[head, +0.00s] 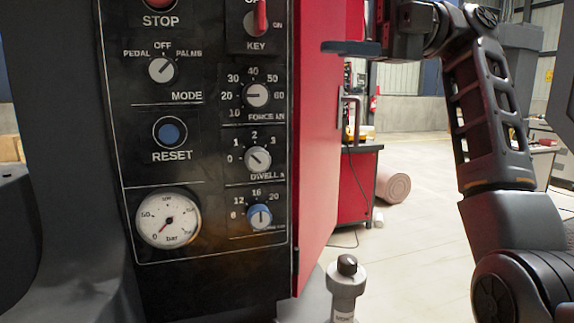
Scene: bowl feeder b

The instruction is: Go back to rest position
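My arm (490,120) rises along the right side of the head view and bends left at the top edge. My gripper (330,47) points left beside the red door-like panel (322,140). One dark flat finger shows side-on; the other finger is not clearly seen, so I cannot tell the opening. Nothing is visibly held. The black control panel (215,200) stands at the left, with a gap between it and the gripper in the picture.
The panel carries a red STOP button (158,3), red key switch (261,18), mode knob (162,69), blue RESET button (169,132), several dials and a pressure gauge (167,218). A grey post with a black cap (347,265) stands low centre. Open floor (420,230) lies behind.

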